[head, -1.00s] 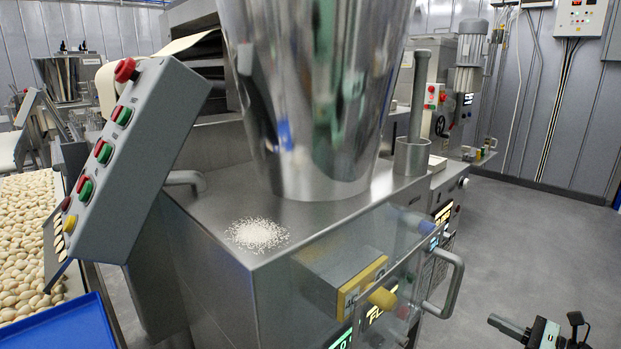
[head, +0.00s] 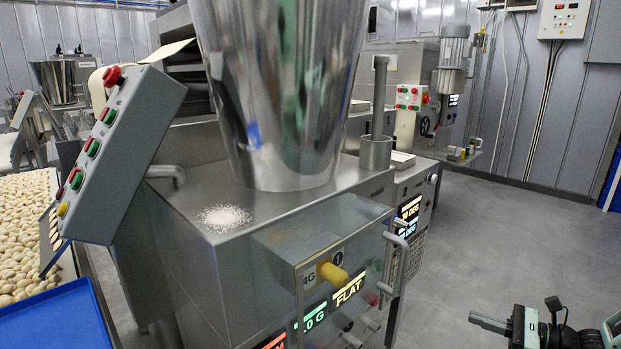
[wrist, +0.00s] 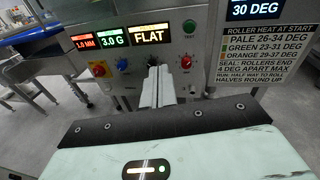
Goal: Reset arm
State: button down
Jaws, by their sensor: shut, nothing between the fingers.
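My gripper (head: 474,317) shows at the lower right of the head view, over grey floor, its fingers pointing left toward the machine. In the wrist view, the two pale fingers of my gripper (wrist: 157,72) stand side by side, shut and empty. They point at the machine's front panel (wrist: 215,75) with its displays and knobs. I cannot tell the exact gap to the panel, but the head view shows clear space between them. Part of my arm is cut off at the frame's lower right.
The steel machine carries a tall hopper (head: 285,100) and a clear front guard with a handle (head: 394,262). A button box (head: 115,155) juts out at left. A blue tray (head: 55,318) lies beside a pasta-filled conveyor (head: 22,215). Open floor (head: 500,225) lies at right.

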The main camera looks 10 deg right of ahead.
jog(key=s+a+r+n+g+h+p, duration=0.1)
jog(key=s+a+r+n+g, duration=0.2)
jog(key=a+r+n+g, duration=0.25)
jog(key=s+a+r+n+g+h+p, duration=0.1)
jog(key=s+a+r+n+g, duration=0.25)
jog(key=a+n, duration=0.4)
jog(key=s+a+r+n+g+h+p, duration=0.1)
jog(key=s+a+r+n+g+p, duration=0.2)
jog(key=a+g, duration=0.45)
jog(key=s+a+r+n+t+h+p, duration=0.1)
jog(key=s+a+r+n+t+h, duration=0.1)
jog(key=s+a+r+n+h, duration=0.2)
jog(key=s+a+r+n+t+h+p, duration=0.1)
jog(key=s+a+r+n+t+h, duration=0.2)
jog(key=s+r+n, duration=0.6)
jog(key=s+a+n+h, duration=0.1)
jog(key=n+h, duration=0.1)
jog(key=n, duration=0.1)
jog(key=shift+s+n+h, duration=0.25)
jog(key=shift+n+h, duration=0.05)
jog(key=shift+n, duration=0.1)
jog(key=shift+a+r+t, duration=0.1)
jog(key=shift+t, duration=0.15)
dwell(0.9)
